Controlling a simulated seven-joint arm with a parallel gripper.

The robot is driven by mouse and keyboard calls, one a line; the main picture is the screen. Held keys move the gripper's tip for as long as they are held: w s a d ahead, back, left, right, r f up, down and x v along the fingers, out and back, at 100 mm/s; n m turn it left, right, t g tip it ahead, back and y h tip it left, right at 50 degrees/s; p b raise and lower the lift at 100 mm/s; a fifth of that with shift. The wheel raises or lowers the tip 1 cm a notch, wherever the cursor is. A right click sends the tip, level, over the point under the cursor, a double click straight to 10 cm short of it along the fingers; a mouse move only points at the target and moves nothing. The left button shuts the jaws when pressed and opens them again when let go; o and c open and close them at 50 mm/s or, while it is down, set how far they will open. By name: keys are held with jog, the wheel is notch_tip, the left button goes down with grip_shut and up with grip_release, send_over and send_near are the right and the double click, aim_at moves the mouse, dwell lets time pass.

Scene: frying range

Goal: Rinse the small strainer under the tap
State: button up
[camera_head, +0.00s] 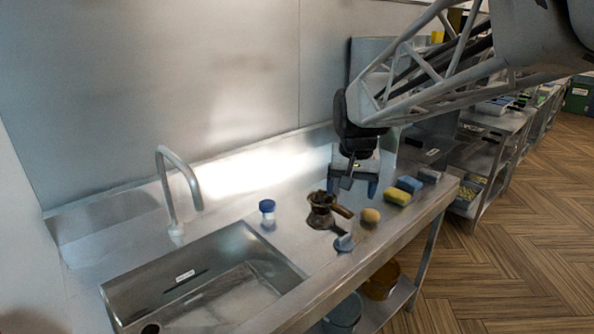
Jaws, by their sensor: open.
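A small dark brown vessel (321,210) with a stubby handle pointing right stands on the steel counter right of the sink. It may be the small strainer, but I cannot make out any mesh. The tap (180,170) is a curved grey spout at the back of the sink (240,242), on the left. I see no water running from it. My gripper (353,188) points down with its blue-tipped fingers apart and nothing between them. It appears above and slightly right of the vessel, apart from it; its exact height is hard to tell.
A blue-capped white jar (268,211) stands between sink and vessel. A blue-and-white item (344,242) lies near the front edge. A round yellow-brown item (370,216), a yellow sponge (397,197) and a blue sponge (409,184) are on the right. Buckets (381,281) stand below.

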jog(key=w+a+f, duration=0.2)
jog(key=w+a, duration=0.3)
jog(key=w, duration=0.2)
jog(key=w+a+f, duration=0.3)
jog(key=w+a, duration=0.2)
jog(key=w, duration=0.2)
jog(key=g, duration=0.1)
send_over(268, 202)
jog(key=shift+m, duration=0.4)
notch_tip(268, 202, down, 9)
jog(key=shift+s+d+r, duration=0.1)
jog(key=shift+s, duration=0.05)
jog(key=shift+f, duration=0.2)
jog(key=shift+f, duration=3.9)
jog(key=shift+c, duration=0.5)
jog(key=c, duration=0.8)
